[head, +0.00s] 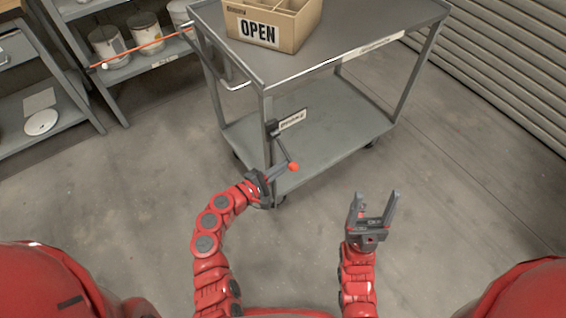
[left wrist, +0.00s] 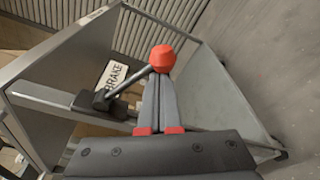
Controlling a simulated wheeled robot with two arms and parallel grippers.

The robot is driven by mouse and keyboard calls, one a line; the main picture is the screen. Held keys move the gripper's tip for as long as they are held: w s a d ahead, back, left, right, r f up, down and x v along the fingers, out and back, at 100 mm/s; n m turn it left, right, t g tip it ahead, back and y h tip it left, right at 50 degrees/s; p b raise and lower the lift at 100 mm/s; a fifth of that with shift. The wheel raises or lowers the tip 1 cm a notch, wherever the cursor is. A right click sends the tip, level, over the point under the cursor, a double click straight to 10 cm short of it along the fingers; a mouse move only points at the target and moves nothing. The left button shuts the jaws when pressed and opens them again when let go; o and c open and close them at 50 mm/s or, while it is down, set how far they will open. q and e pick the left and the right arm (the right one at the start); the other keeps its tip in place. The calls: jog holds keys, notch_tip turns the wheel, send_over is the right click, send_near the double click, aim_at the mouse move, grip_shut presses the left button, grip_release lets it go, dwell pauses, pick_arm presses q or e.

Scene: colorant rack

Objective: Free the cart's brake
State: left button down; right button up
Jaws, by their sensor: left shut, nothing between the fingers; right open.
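The grey cart (head: 345,62) stands ahead of me. On its near corner post is the brake lever (head: 282,148), a thin dark rod ending in a red knob (head: 293,167), below a white plate (head: 292,121). In the left wrist view the plate (left wrist: 112,80) reads BRAKE, and the rod slants up right from its dark pivot to the red knob (left wrist: 162,58). My left gripper (head: 283,172) is shut and empty, its fingertips right by the knob; I cannot tell whether they touch it. My right gripper (head: 376,194) is open and empty, right of the cart's near corner.
An open cardboard box (head: 272,28) marked OPEN sits on the cart's top shelf. A shelf rack (head: 135,72) with white tins stands at the left, with an orange bar (head: 145,46) across it. A ribbed shutter (head: 510,60) is at the right. The floor (head: 470,200) at the right is clear.

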pick_arm(q)
notch_tip(320, 180, up, 9)
jog(key=s+n+g+p, duration=0.1)
jog(key=n+p, duration=0.8)
jog(key=p, duration=1.2)
jog(key=shift+d+n+g+h, duration=0.4)
jog(key=shift+g, duration=0.3)
jog(key=shift+f, duration=0.1)
notch_tip(320, 180, down, 4)
jog(key=b, duration=0.4)
jog(key=v, duration=0.9)
jog(key=shift+a+r, duration=0.25)
